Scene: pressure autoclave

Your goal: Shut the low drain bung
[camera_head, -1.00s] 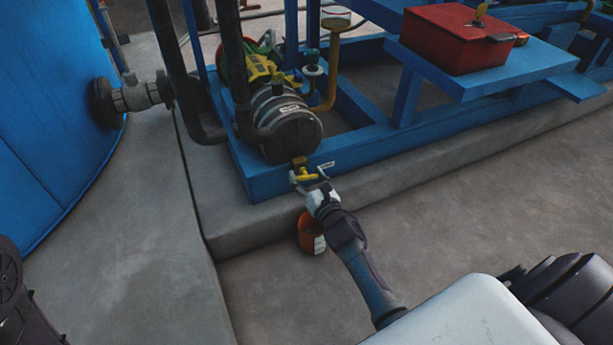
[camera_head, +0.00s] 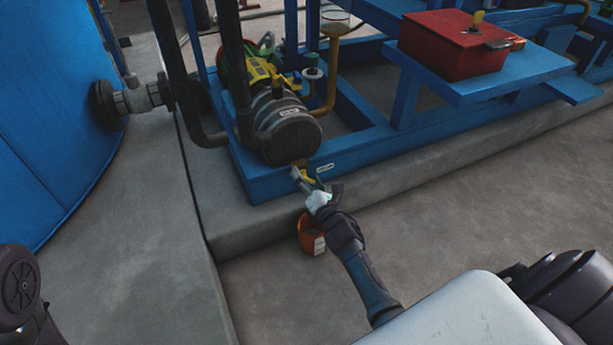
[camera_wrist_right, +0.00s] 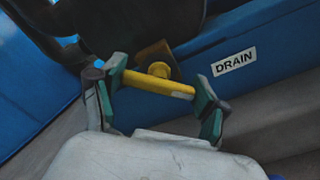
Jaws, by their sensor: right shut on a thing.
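The drain bung (camera_head: 296,172) is a small fitting with a yellow bar handle, low on the blue frame below the dark cylinder end. In the right wrist view the yellow bar (camera_wrist_right: 160,86) lies slightly slanted between the green pads, in front of a round yellow knob and a brown block. My right gripper (camera_head: 308,182) is closed on the bar, with one finger at each end, as the right wrist view (camera_wrist_right: 160,78) shows. A white DRAIN label (camera_wrist_right: 234,62) is right of the bung. My left gripper is out of the picture.
An orange container (camera_head: 310,234) stands on the floor below the bung, partly hidden by my right arm. The blue frame (camera_head: 380,150) sits on a concrete plinth (camera_head: 420,167). A red box (camera_head: 455,45) rests on a blue shelf. Floor at right is clear.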

